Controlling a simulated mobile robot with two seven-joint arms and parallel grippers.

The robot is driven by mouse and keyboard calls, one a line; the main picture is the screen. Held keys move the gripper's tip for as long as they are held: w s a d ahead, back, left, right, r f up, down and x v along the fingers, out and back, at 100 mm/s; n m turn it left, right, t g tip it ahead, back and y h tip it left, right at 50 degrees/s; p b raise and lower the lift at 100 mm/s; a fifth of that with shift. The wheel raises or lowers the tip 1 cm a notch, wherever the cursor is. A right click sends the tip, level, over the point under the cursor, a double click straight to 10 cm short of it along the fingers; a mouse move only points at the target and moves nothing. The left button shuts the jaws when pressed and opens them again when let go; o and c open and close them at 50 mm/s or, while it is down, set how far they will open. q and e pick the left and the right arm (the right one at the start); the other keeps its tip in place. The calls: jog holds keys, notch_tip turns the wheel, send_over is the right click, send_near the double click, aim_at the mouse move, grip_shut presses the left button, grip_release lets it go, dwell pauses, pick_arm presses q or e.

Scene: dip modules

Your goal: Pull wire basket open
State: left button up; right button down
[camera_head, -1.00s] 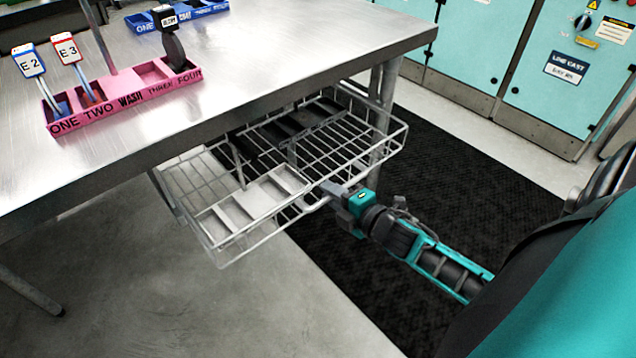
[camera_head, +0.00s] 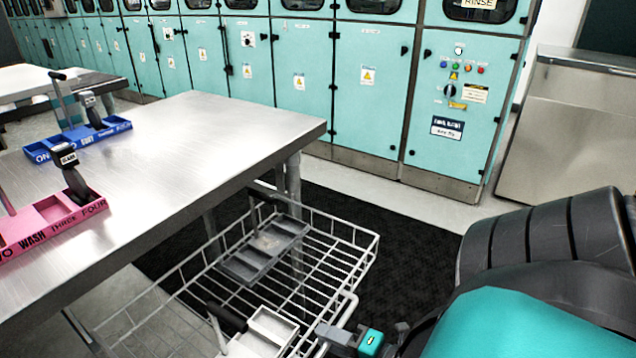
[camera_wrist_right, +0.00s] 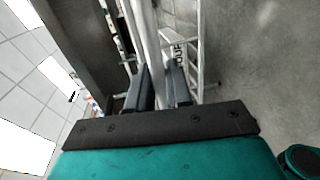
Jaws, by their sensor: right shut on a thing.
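The wire basket (camera_head: 330,232) is a pale metal wire drawer that sticks well out from under the steel table. Its handle bar (camera_head: 348,308) is at the front, towards me. My right gripper (camera_head: 326,331) is shut on that bar at the lower middle of the head view. In the right wrist view the pale bar (camera_wrist_right: 148,40) runs between the two dark fingers (camera_wrist_right: 159,88). The basket's near left part is cut off by the bottom of the head view. My left gripper is not in view.
The basket holds a dark grey divided tray (camera_head: 265,252) and a white tray (camera_head: 268,330). The steel table (camera_head: 190,150) carries a pink rack (camera_head: 55,215) and a blue rack (camera_head: 85,137). A black mat (camera_head: 400,250) and teal cabinets (camera_head: 370,90) lie beyond.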

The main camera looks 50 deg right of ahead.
jog(key=shift+s+d, duration=0.1)
jog(key=shift+s, duration=0.1)
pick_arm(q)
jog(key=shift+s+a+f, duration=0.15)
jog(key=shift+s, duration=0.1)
pick_arm(e)
jog(key=c, duration=1.2)
grip_release()
pick_arm(q)
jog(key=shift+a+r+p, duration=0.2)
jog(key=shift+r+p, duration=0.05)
jog(key=shift+p, duration=0.25)
pick_arm(e)
jog(key=v, duration=1.3)
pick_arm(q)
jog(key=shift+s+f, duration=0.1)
